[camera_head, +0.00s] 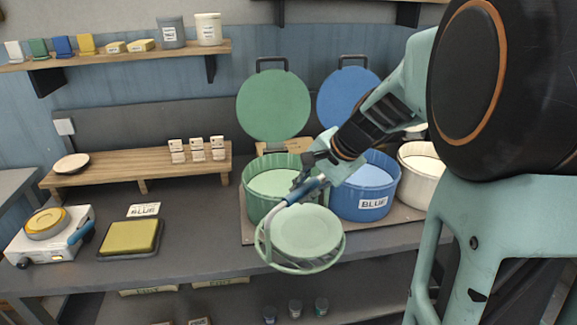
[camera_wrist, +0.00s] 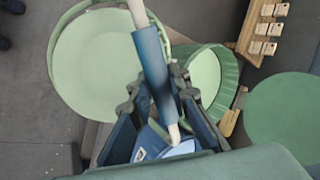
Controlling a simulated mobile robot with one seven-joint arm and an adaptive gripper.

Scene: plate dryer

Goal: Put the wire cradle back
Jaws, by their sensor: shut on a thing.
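The wire cradle (camera_head: 262,247) is a pale green hoop with a bent arm and a blue grip (camera_head: 306,190). My gripper (camera_head: 310,178) is shut on the blue grip, which also shows between the fingers in the wrist view (camera_wrist: 155,65). A round pale green plate (camera_head: 306,232) lies in the cradle, with the hoop around it; it also shows in the wrist view (camera_wrist: 92,62). The cradle hangs in front of the green tub (camera_head: 262,207), over the table's front edge. The plate's underside is mostly hidden.
A blue tub (camera_head: 361,206) and a white tub (camera_head: 421,168) stand right of the green one. Green (camera_head: 273,105) and blue (camera_head: 345,98) lids stand behind. At left are a wooden rack (camera_head: 110,178), a yellow pad (camera_head: 130,238) and a white appliance (camera_head: 60,244).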

